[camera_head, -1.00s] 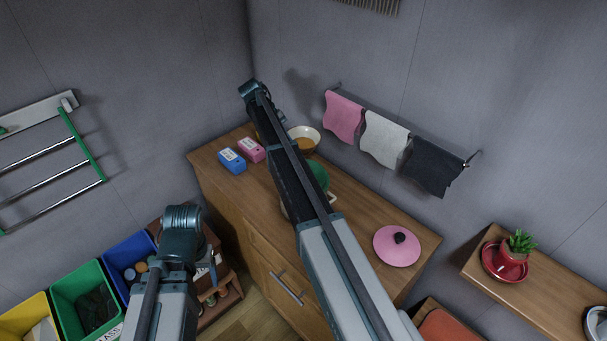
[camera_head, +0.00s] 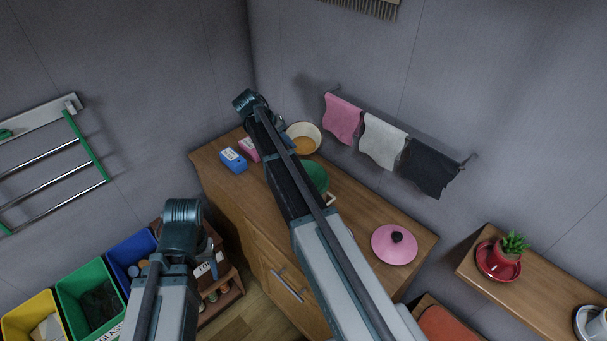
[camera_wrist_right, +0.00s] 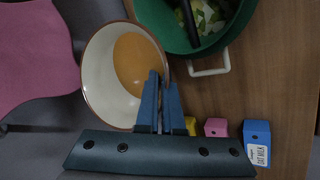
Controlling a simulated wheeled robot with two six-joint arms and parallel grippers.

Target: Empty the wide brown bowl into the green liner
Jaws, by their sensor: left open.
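The wide bowl (camera_wrist_right: 97,75), cream inside with a brown rim, holds something flat and orange-brown; it also shows in the head view (camera_head: 316,132) behind my right arm. My right gripper (camera_wrist_right: 162,78) is closed across the bowl's wall, one finger inside and one outside. The bowl looks raised off the cabinet. The green liner (camera_wrist_right: 228,32) is an open green-lined container with a pale handle and scraps inside, beside the bowl; my right arm partly covers it in the head view (camera_head: 317,176). My left gripper (camera_head: 205,262) is open at lower left, its fingers mostly hidden by the wrist.
A blue carton (camera_head: 233,160) and a pink carton (camera_head: 249,148) stand near the cabinet's left end. A pink lid (camera_head: 394,247) lies toward the right end. Towels (camera_head: 383,142) hang on the wall rail behind. Coloured bins (camera_head: 88,300) stand at lower left.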

